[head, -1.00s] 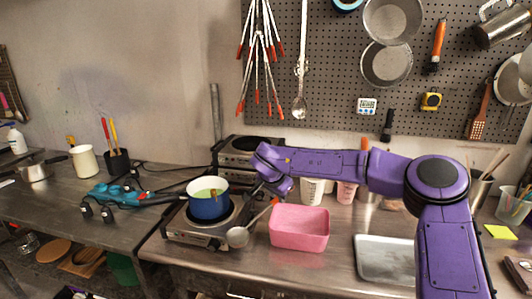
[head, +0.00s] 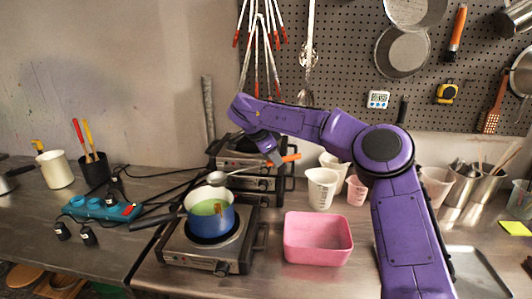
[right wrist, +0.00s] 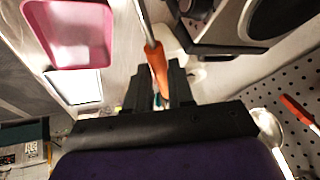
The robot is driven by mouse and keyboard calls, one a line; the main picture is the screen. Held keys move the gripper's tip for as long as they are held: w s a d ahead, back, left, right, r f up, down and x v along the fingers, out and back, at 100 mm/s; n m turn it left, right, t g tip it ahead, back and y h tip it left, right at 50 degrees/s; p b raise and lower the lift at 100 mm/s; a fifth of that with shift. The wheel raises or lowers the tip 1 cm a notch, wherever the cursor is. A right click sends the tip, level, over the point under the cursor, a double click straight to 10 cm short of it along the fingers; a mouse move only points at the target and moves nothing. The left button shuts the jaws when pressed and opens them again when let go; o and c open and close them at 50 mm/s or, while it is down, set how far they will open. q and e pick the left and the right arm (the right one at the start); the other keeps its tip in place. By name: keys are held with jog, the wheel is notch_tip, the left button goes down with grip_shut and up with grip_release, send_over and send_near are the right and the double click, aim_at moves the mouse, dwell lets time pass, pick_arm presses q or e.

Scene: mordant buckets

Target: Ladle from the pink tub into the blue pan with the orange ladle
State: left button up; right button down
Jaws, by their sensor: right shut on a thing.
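The orange ladle's handle (head: 290,158) is in my right gripper (head: 275,157). In the right wrist view, the fingers (right wrist: 160,85) are shut around the orange handle (right wrist: 157,62). The ladle's metal bowl (head: 217,178) shows at the back rim of the blue pan (head: 210,228), apparently above it; I cannot tell what the bowl holds. The pan stands on the front hotplate with green liquid and a brown stick-like thing inside. The pink tub (head: 318,262) stands to the right of the hotplate; it also shows in the right wrist view (right wrist: 70,58). My left gripper is out of view.
The front hotplate (head: 208,258) has a second cooker (head: 235,150) behind it. White measuring cups (head: 321,190) stand behind the tub. A metal tray (head: 478,275) lies at the right. The pan's handle points left, near a blue power strip (head: 100,208).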

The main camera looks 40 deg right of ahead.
jog(key=shift+f+b, duration=0.3)
jog(key=shift+f, duration=0.1)
jog(key=shift+a+r+g+h, duration=0.3)
jog(key=shift+a+r+h, duration=0.45)
jog(key=shift+r+h, duration=0.35)
jog(key=w+a+r+n+g+h+p, duration=0.1)
jog(key=w+a+r+h+p, duration=0.2)
jog(key=a+r+h+p, duration=0.2)
jog(key=w+a+r+n+g+h+p, duration=0.1)
jog(key=a+r+h+p, duration=0.4)
jog(key=a, duration=0.6)
jog(key=shift+w+a+r+g+h+p, duration=0.2)
jog(key=shift+w+r+g+h+p, duration=0.15)
jog(key=shift+w+r+h, duration=0.5)
